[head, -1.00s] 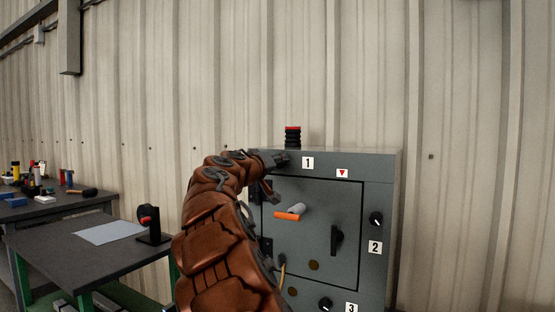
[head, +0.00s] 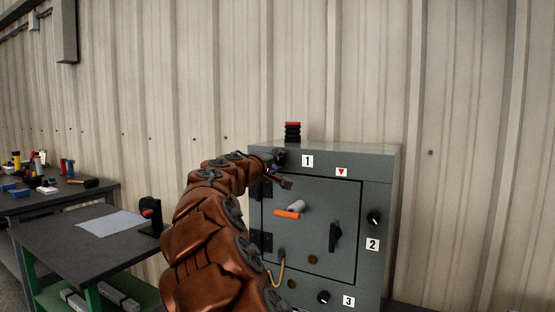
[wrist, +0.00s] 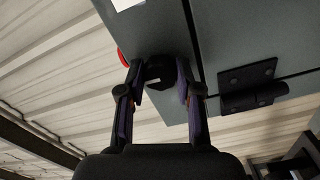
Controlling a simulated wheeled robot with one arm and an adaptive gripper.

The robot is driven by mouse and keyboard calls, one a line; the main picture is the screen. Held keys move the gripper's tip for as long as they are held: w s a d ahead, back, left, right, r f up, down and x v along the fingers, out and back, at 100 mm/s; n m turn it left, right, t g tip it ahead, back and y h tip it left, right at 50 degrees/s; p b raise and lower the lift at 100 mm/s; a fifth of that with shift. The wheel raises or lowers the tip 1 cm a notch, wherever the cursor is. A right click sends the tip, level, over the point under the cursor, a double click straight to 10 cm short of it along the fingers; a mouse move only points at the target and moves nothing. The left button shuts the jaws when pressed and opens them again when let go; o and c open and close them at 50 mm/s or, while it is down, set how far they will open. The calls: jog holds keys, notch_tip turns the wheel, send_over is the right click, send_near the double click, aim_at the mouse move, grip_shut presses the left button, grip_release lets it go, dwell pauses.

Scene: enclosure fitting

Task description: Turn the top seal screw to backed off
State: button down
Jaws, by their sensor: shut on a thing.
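The grey enclosure (head: 345,160) stands against the wall. The top seal screw shows as a dark, round knob (wrist: 158,70) in the wrist view, beside the number 1 label (head: 307,161) at the enclosure's upper left. My gripper (wrist: 161,78) has one finger on each side of the knob and is shut on it. In the head view, my gripper (head: 280,168) and arm cover most of the knob, so its turned position cannot be read.
A door with an orange-tipped handle (head: 287,214) and a black latch (head: 335,237) is below. A hinge (wrist: 250,85) is close to my right finger. Dials sit by labels 2 and 3. A table (head: 95,250) is at left.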

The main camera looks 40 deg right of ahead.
jog(key=shift+f, duration=0.1)
dwell(0.3)
jog(key=c, duration=0.8)
grip_release()
jog(key=shift+s+a, duration=0.1)
jog(key=shift+a, duration=0.5)
jog(key=v, duration=1)
jog(key=shift+s+a, duration=0.2)
jog(key=shift+a, duration=0.15)
